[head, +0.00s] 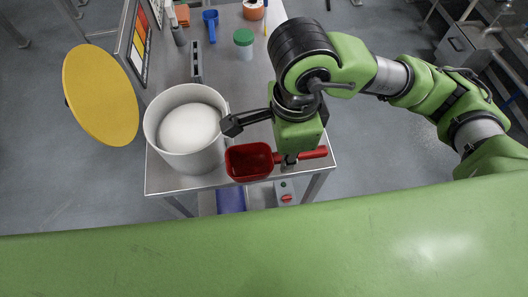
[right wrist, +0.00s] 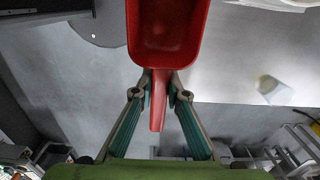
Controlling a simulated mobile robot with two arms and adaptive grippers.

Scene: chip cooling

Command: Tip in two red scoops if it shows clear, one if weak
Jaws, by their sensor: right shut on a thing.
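My right gripper (head: 289,160) is shut on the handle of a red scoop (head: 250,162) above the front of the metal table. The scoop's bowl points left and looks empty, just right of the pot's lower side. The right wrist view shows the scoop (right wrist: 168,35) with its handle between the fingers of my right gripper (right wrist: 158,97). A large pale pot (head: 188,168) stands at the table's front left, with a smooth white mass inside. A board with red, orange and yellow bands (head: 142,32) stands at the table's left edge. My left gripper is not in view.
A blue scoop (head: 210,20), a green-lidded jar (head: 244,38) and an orange pot (head: 254,10) stand at the back of the table (head: 222,72). A yellow disc (head: 100,95) is left of the table. A box with a red knob (head: 286,196) is at the front edge.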

